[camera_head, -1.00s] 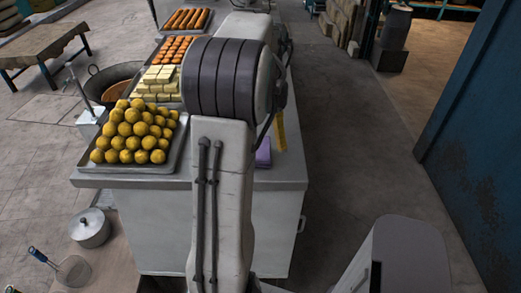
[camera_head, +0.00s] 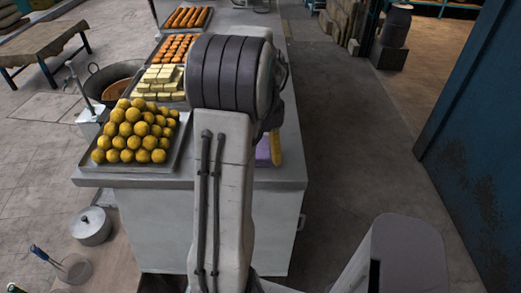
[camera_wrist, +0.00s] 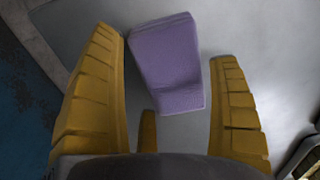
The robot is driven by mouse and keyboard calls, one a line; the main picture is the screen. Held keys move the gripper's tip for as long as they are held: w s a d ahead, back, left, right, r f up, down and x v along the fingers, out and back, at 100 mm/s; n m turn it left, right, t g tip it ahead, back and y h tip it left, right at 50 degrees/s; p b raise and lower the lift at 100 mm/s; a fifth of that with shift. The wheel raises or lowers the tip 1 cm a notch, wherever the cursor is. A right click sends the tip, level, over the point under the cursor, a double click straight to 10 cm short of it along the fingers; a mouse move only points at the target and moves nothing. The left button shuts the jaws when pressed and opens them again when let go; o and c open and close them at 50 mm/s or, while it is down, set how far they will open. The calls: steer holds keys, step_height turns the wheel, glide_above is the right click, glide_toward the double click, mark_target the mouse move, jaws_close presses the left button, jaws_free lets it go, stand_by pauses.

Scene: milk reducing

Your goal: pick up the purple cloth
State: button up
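The purple cloth (camera_wrist: 166,58) lies folded on the grey counter top in the wrist view. It lies ahead of and partly between the yellow fingers of my gripper (camera_wrist: 168,60), nearer the left finger. The fingers are spread apart with nothing held, and I cannot tell whether the left one touches the cloth. In the head view a part of the purple cloth (camera_head: 263,152) shows beside my arm, near the counter's front right corner. One yellow finger of my gripper (camera_head: 276,148) shows just right of it. My arm hides the rest.
The counter (camera_head: 285,178) also bears a tray of yellow balls (camera_head: 135,137), a tray of pale blocks (camera_head: 163,84) and trays of orange sweets (camera_head: 173,48) to the left. A lidded pot (camera_head: 91,226) stands at the lower left. Floor right of the counter is clear.

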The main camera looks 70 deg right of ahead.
steer(key=c, duration=0.8)
steer(key=shift+r, duration=0.1)
steer(key=shift+r, duration=0.4)
steer(key=r, duration=0.3)
steer(key=shift+d+r+b, duration=0.2)
steer(key=shift+b, duration=0.1)
steer(key=shift+d+r+p, duration=0.5)
steer(key=shift+d+r, duration=0.6)
steer(key=shift+d, duration=0.75)
steer(key=shift+d+r+p, duration=0.5)
steer(key=shift+d+r, duration=0.6)
steer(key=shift+d, duration=0.75)
steer(key=shift+d+r+p, duration=0.5)
steer(key=shift+d+r, duration=0.6)
steer(key=shift+d, duration=0.75)
steer(key=shift+d, duration=0.1)
